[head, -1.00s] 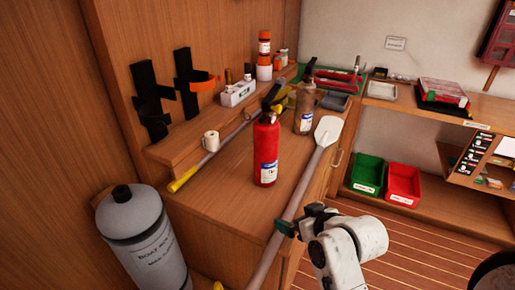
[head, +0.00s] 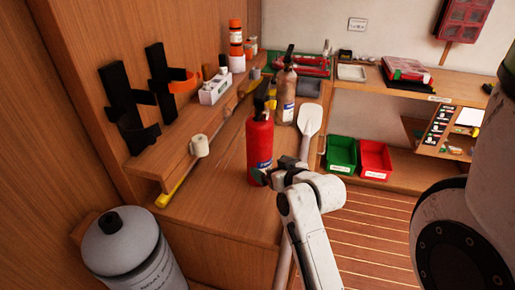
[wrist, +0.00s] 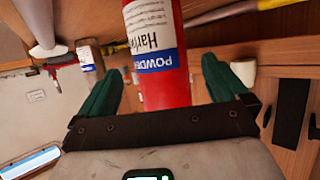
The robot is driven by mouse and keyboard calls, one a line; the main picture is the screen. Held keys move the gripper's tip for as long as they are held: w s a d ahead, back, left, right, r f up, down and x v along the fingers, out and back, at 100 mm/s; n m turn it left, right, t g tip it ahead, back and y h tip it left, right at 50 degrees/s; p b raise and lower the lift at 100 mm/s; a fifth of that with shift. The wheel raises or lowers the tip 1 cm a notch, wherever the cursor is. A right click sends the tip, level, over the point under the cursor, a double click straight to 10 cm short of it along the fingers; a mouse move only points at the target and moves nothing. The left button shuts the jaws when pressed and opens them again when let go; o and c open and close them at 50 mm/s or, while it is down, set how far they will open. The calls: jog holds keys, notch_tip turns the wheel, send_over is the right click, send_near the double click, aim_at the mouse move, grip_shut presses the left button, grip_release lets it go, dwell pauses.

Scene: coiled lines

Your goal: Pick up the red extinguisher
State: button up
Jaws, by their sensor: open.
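The red extinguisher (head: 259,146) stands upright on the wooden counter, with a black top and a white and blue label. It fills the upper middle of the wrist view (wrist: 160,85), where it looks upside down. My gripper (head: 268,178) is at its lower right side in the head view. In the wrist view my gripper (wrist: 170,85) is open, with one green finger on each side of the extinguisher's body. Gaps show between the fingers and the body. In the head view the fingertips are partly hidden behind my wrist.
A brownish extinguisher (head: 285,95) stands behind the red one. A white paddle (head: 309,120) leans just right of it. A yellow-ended pole (head: 172,185) and a white roll (head: 199,146) are to its left. A grey cylinder (head: 128,250) stands at front left.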

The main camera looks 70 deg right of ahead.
aim_at(266, 162)
jog(key=shift+p+x, duration=0.5)
jog(key=shift+x, duration=2.6)
jog(key=shift+s+f, duration=0.1)
jog(key=shift+f, duration=0.05)
jog(key=c, duration=1.2)
jog(key=shift+d+r, duration=0.1)
jog(key=shift+r, duration=0.2)
jog(key=shift+r, duration=0.1)
